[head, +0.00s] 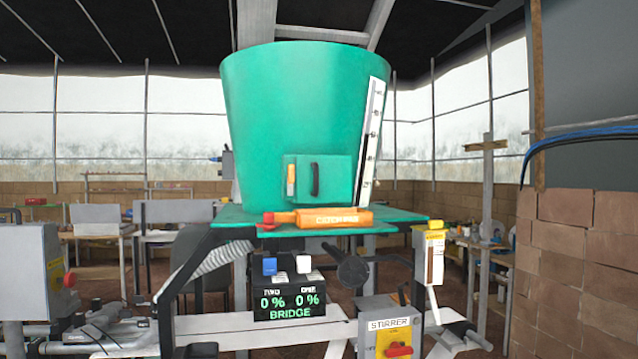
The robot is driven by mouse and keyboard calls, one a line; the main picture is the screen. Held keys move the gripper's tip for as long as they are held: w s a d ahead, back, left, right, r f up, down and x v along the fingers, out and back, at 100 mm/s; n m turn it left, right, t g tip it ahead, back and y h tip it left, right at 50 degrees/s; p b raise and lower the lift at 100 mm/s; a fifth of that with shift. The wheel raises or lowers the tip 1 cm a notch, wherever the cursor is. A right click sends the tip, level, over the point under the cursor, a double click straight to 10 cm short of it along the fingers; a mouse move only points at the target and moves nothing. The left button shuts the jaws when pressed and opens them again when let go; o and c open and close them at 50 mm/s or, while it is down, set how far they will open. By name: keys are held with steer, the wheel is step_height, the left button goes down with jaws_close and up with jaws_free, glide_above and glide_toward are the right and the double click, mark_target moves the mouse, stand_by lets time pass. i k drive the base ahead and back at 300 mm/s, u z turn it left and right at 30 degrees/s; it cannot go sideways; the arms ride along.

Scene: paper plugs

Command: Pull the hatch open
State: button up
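The hatch (335,178) is a square teal door low on the front of a large teal tub (290,100). It looks closed, lying against the tub wall. A dark vertical handle (315,180) stands out from the hatch. An orange upright piece (291,180) sits at the hatch's left edge; I cannot tell whether it is latched. My gripper is not visible in the head view, and nothing is seen touching the handle.
A grey machine (28,265) stands left, a brick wall (570,260) right.

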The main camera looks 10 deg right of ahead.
mark_target(321, 178)
steer(key=z, duration=0.2)
steer(key=i, duration=0.8)
steer(key=u, duration=1.5)
